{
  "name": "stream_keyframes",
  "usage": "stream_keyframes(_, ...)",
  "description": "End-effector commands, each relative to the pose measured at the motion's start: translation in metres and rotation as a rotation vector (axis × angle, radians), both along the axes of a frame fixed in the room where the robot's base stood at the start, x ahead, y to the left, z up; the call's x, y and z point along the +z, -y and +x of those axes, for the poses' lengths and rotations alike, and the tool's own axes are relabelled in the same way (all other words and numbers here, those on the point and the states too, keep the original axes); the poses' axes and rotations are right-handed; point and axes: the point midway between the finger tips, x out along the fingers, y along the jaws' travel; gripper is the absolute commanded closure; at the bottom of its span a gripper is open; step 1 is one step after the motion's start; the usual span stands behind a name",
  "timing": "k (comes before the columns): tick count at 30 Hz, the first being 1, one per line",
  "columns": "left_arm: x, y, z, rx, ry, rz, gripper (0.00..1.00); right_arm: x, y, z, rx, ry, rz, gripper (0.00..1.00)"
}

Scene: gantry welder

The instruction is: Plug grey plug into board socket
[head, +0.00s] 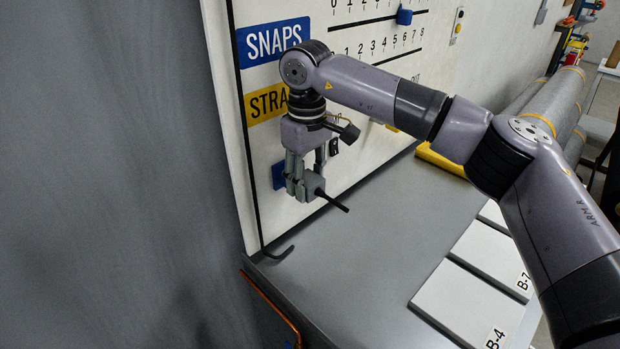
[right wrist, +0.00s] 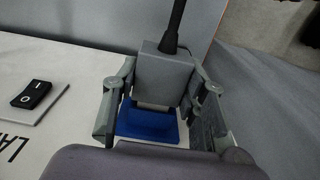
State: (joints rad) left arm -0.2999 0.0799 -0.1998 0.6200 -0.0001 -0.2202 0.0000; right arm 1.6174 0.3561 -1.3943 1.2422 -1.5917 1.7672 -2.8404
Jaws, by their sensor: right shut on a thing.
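My right gripper (head: 301,188) is shut on the grey plug (head: 313,183), close in front of the white board (head: 232,100). A black cable sticks out of the plug toward the lower right. The right wrist view shows the grey block of the plug (right wrist: 165,76) between the two fingers of the gripper (right wrist: 163,88). The blue socket (head: 278,176) is on the lower part of the board, partly behind the gripper. It also shows behind the plug in the right wrist view (right wrist: 148,122). I cannot tell whether plug and socket touch. My left gripper is out of view.
A black switch (right wrist: 32,94) sits on a small plate on the board. Below the board is a grey tabletop (head: 335,265) with clear room. Pale panels (head: 465,302) marked B-4 and B-7 lie at its right.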

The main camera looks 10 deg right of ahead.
Motion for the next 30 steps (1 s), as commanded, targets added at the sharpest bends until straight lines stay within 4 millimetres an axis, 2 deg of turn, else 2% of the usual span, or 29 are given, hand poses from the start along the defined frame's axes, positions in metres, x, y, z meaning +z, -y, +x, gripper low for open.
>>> stream_keyframes(13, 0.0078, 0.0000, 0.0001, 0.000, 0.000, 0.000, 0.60, 0.0009, -0.0064, 0.0097, 0.000, 0.002, 0.000, 0.95)
stream_keyframes(14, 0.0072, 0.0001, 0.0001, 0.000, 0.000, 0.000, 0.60, 0.0004, -0.0063, 0.0097, 0.000, 0.002, 0.000, 0.59)
stream_keyframes(24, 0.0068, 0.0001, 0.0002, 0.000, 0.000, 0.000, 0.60, 0.0000, -0.0059, 0.0092, -0.001, 0.001, 0.001, 0.37)
stream_keyframes(30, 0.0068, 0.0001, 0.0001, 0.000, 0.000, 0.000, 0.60, -0.0001, -0.0057, 0.0092, -0.001, 0.000, 0.000, 0.37)
